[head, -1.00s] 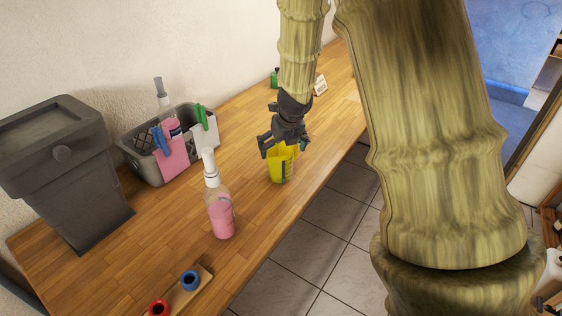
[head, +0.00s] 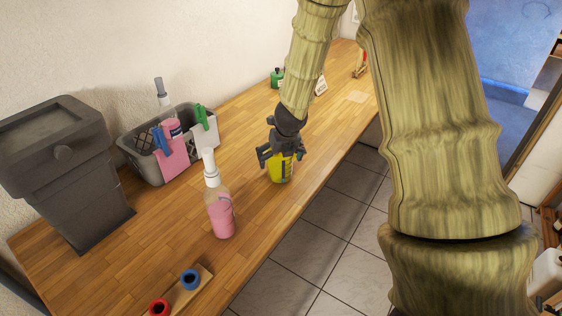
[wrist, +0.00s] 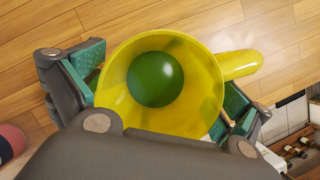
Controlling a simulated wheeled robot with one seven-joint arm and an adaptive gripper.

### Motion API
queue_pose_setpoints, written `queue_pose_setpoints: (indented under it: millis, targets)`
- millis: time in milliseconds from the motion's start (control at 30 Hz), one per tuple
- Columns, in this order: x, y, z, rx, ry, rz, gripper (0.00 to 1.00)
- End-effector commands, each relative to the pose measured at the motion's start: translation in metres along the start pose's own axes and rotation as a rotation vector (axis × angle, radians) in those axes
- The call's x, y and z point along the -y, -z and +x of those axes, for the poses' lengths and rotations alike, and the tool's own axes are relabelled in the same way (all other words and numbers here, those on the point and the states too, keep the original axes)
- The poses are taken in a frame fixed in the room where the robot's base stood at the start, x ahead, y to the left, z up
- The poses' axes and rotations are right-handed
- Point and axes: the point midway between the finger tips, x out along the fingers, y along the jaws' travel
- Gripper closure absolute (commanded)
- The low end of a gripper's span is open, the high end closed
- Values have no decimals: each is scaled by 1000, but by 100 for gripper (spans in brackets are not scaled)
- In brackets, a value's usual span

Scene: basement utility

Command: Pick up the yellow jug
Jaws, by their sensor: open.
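The yellow jug (head: 281,172) stands upright on the wooden counter near its front edge. In the wrist view the jug (wrist: 208,85) shows from above, with its handle pointing right and a green ball (wrist: 155,79) inside. My gripper (head: 281,158) is open over the jug in the head view. In the wrist view the fingers of my gripper (wrist: 160,88) stand on either side of the jug, left and right. The left pad is close to the rim; I cannot tell whether either pad touches. The gripper hides the jug's top in the head view.
A pink spray bottle (head: 219,203) stands left of the jug. A grey basket (head: 146,172) with bottle and cloths sits by the wall, beside a grey bin (head: 70,170). Red and blue rings on a wooden block (head: 176,300) lie in front. Counter right of the jug is clear.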

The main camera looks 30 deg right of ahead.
Motion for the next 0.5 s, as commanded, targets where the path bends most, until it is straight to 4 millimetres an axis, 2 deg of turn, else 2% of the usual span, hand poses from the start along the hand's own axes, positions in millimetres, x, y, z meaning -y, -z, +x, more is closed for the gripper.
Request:
queue_pose_setpoints:
  millis: [133,400,500]
  targets:
    - [0,0,0,0,0,0,0]
    - [0,0,0,-1,0,0,48]
    - [0,1,0,-1,0,0,48]
